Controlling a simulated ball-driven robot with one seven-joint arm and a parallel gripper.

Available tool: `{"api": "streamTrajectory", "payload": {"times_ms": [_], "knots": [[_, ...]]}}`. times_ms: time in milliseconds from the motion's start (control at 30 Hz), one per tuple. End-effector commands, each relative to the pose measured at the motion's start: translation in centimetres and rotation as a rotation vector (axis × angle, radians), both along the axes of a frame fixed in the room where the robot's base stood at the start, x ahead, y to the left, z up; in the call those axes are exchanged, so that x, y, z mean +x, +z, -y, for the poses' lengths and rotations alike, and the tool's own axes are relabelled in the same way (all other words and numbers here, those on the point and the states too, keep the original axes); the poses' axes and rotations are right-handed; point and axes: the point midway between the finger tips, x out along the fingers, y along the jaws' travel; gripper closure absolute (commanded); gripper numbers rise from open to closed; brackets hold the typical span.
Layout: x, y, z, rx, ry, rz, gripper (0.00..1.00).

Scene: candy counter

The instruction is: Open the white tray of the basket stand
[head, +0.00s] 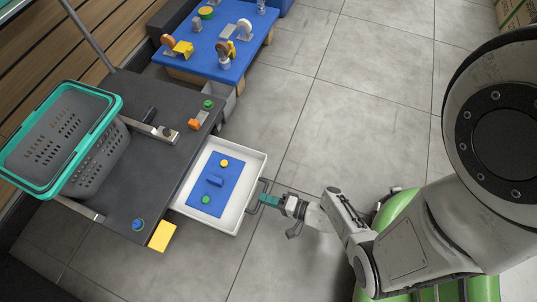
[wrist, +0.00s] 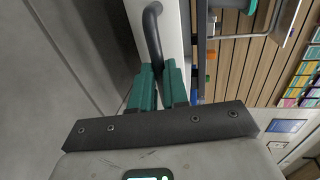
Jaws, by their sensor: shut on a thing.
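The white tray (head: 246,208) sticks out from the right side of the dark basket stand (head: 110,185), pulled out like a drawer with its inside showing. A blue board (head: 220,173) with a yellow, a blue and a green piece lies in it. On the tray's outer front is a dark grey bar handle (wrist: 152,30). My gripper (head: 267,199), with teal fingers, is at that handle. In the wrist view my gripper (wrist: 157,78) is shut on the handle, one finger on each side. The fingers hide the gripped part of the bar.
A grey basket with a teal rim (head: 103,118) stands on the stand's left. Green (head: 208,104), orange and blue small things and a yellow block (head: 162,236) lie around its top. A blue table (head: 225,50) with several items is behind.

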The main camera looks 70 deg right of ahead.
Motion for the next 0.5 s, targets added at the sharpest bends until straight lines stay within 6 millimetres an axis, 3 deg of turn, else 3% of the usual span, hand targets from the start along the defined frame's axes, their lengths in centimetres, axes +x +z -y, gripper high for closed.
{"api": "streamTrajectory", "payload": {"times_ms": [467, 500], "knots": [[-0.01, -0.06, -0.23, 0.0, 0.005, -0.002, 1.0], [-0.01, -0.06, -0.23, 0.0, 0.005, -0.002, 0.83]]}}
